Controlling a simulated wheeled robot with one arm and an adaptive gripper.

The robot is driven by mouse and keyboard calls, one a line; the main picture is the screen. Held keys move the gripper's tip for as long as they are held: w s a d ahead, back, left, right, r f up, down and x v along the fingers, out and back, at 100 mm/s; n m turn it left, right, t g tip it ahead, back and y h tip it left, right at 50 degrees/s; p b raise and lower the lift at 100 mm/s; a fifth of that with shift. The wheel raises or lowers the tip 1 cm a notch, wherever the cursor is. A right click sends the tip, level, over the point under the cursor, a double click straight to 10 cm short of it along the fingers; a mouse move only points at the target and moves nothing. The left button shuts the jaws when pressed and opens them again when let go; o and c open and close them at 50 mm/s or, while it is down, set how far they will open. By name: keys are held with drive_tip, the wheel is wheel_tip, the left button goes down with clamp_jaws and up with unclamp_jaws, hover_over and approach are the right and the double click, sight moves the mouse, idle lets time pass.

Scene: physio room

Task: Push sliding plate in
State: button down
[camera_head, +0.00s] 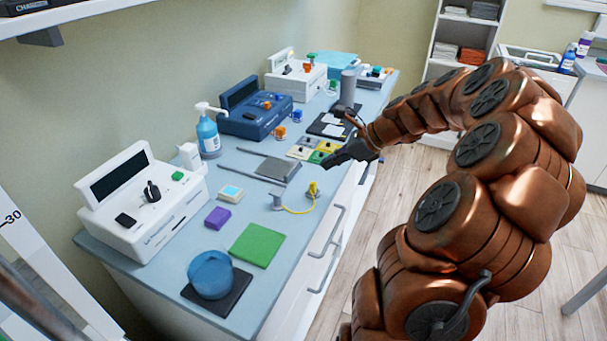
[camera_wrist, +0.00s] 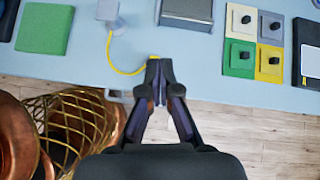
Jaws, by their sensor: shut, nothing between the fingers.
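The sliding plate (camera_head: 278,169) is a dark grey flat piece lying on the blue-grey counter, with thin rails beside it. Its near end (camera_wrist: 186,10) shows at the top of the wrist view; the rest is cut off there. My gripper (camera_head: 328,162) is shut and empty, to the right of the plate near the counter's front edge. In the wrist view my gripper (camera_wrist: 160,66) points toward the counter edge, apart from the plate and slightly left of it in the picture.
A yellow cable (camera_head: 297,210) runs from a grey post (camera_head: 277,200) to a yellow plug (camera_head: 313,188) near the counter edge. Coloured switch tiles (camera_head: 318,151) sit just beyond the plate. A green pad (camera_head: 257,244) and a purple block (camera_head: 217,218) lie nearer. Wood floor is free beside the counter.

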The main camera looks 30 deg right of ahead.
drive_tip(key=d+m, duration=0.2)
drive_tip(key=d, duration=0.2)
drive_tip(key=p, duration=0.2)
approach(295, 172)
drive_tip(key=shift+t, duration=0.4)
drive_tip(key=f, duration=0.1)
drive_tip(key=w+a+f, duration=0.1)
drive_tip(key=f, duration=0.1)
drive_tip(key=a+f, duration=0.1)
drive_tip(key=shift+w+f, duration=0.2)
drive_tip(key=shift+f, duration=0.1)
drive_tip(key=shift+w+a, duration=0.25)
drive_tip(key=shift+w, duration=0.2)
drive_tip(key=shift+w+a, duration=0.25)
drive_tip(key=shift+w, duration=0.25)
